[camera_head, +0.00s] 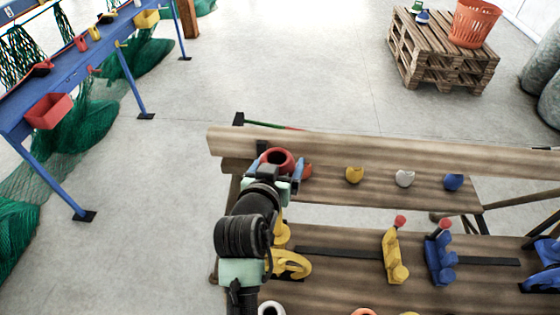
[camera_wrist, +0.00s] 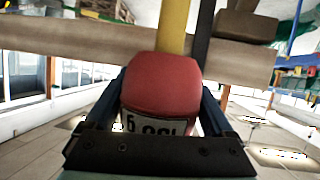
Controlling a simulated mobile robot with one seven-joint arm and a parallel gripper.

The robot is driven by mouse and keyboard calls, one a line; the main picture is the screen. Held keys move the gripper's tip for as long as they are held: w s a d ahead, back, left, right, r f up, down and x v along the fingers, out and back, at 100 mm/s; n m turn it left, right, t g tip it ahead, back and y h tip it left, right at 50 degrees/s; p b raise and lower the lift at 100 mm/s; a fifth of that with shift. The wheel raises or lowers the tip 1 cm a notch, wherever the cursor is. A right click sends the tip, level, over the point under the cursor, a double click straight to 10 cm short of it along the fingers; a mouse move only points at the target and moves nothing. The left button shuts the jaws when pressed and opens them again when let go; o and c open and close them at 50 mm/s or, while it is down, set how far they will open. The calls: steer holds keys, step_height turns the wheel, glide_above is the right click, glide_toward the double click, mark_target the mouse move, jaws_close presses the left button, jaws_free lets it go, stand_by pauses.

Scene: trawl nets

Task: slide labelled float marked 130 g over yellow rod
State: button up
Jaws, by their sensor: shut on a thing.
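A red float (camera_wrist: 165,85) with a white label (camera_wrist: 155,128) is between my gripper's fingers (camera_wrist: 163,105) in the wrist view. The label reads upside down, apparently 130 g. In the head view the float (camera_head: 278,157) shows its round opening at the end of my arm, by the rack's back beam. My gripper (camera_head: 280,175) is shut on it. A yellow rod (camera_wrist: 173,28) shows just beyond the float in the wrist view, in line with its middle. I cannot tell whether the rod enters the float. In the head view I cannot make out this rod.
A dark post (camera_wrist: 206,30) stands right of the rod. The wooden rack (camera_head: 350,140) carries yellow (camera_head: 354,175), white (camera_head: 404,178) and blue (camera_head: 453,182) pieces, plus upright yellow (camera_head: 394,260) and blue (camera_head: 440,258) holders. A pallet stack (camera_head: 440,60) and blue bench (camera_head: 100,45) stand apart on open floor.

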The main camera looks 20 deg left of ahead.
steer(key=shift+f, duration=0.1)
steer(key=o, duration=1.1)
steer(key=b+v, duration=0.2)
steer(key=v, duration=1.1)
